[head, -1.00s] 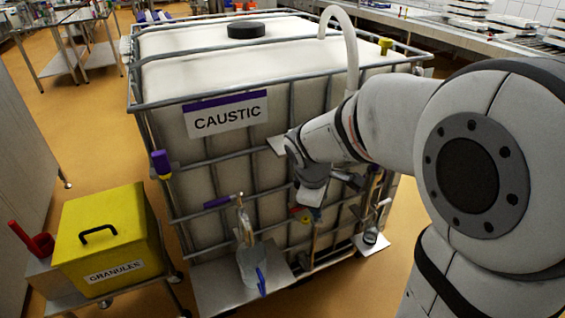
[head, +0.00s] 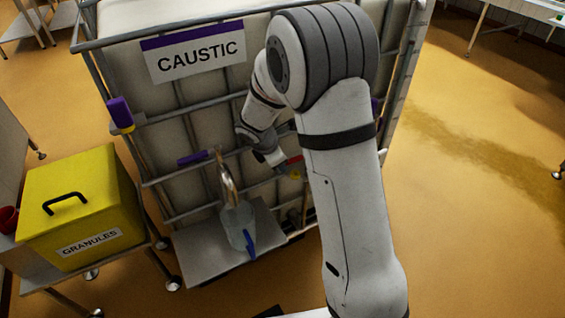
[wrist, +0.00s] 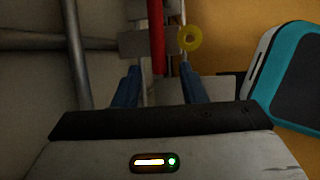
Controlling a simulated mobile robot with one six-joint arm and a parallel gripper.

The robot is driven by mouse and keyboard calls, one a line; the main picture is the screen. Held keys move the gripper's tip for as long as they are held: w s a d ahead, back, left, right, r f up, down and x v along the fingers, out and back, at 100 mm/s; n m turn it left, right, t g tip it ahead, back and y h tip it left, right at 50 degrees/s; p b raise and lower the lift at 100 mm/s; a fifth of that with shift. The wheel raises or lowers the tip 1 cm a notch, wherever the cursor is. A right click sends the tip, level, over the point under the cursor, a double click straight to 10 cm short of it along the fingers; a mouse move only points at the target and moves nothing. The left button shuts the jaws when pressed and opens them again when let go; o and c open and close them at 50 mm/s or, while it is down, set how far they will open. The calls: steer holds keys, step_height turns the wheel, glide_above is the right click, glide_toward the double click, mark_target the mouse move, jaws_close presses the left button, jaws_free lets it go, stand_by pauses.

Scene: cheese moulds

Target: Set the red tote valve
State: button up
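The red valve handle (wrist: 157,38) shows in the wrist view as an upright red bar against the tote's frame. In the head view only a small red part (head: 295,160) shows beside my gripper; my arm hides most of the valve. My gripper (wrist: 160,70) is open, with one blue finger on each side of the bar's line and a gap to both. I cannot tell how deep the bar is between the fingers. The tote (head: 112,62) is a large white caged container with a CAUSTIC label (head: 194,51).
A clear jug with a blue handle (head: 249,244) stands on a metal shelf (head: 208,270) below a spout. A yellow GRANULES bin (head: 74,190) is at left. A yellow ring (wrist: 190,38) sits right of the red bar. Floor at right is free.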

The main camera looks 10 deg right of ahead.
steer(key=shift+w+d+f, duration=0.15)
steer(key=shift+d+f, duration=0.1)
steer(key=shift+f, duration=0.3)
jaws_close()
steer(key=shift+a, duration=0.1)
